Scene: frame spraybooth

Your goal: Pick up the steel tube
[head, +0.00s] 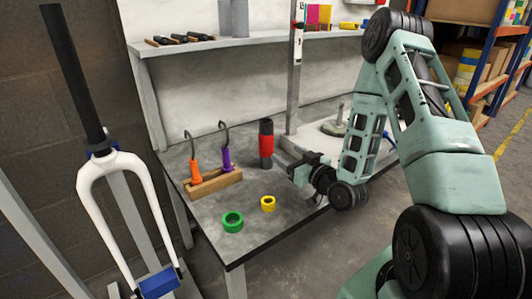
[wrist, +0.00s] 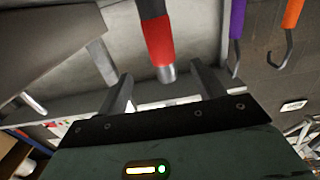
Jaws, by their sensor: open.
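The steel tube (head: 266,143) stands upright on the grey workbench, with a wide red band between dark ends. In the wrist view, which shows the scene upside down, the tube (wrist: 158,40) has a bare metal end and lies between the lines of the two fingers. My gripper (head: 284,164) is open and empty, just right of the tube in the head view. In the wrist view both fingers of my gripper (wrist: 164,82) are apart, one on each side of the tube's end. I see no contact.
A wooden rack (head: 214,184) with orange-handled (head: 196,172) and purple-handled (head: 226,158) hooks stands left of the tube. A green ring (head: 232,221) and yellow ring (head: 268,204) lie in front. A grey post (head: 294,85) rises behind. A white fork (head: 124,165) stands left of the bench.

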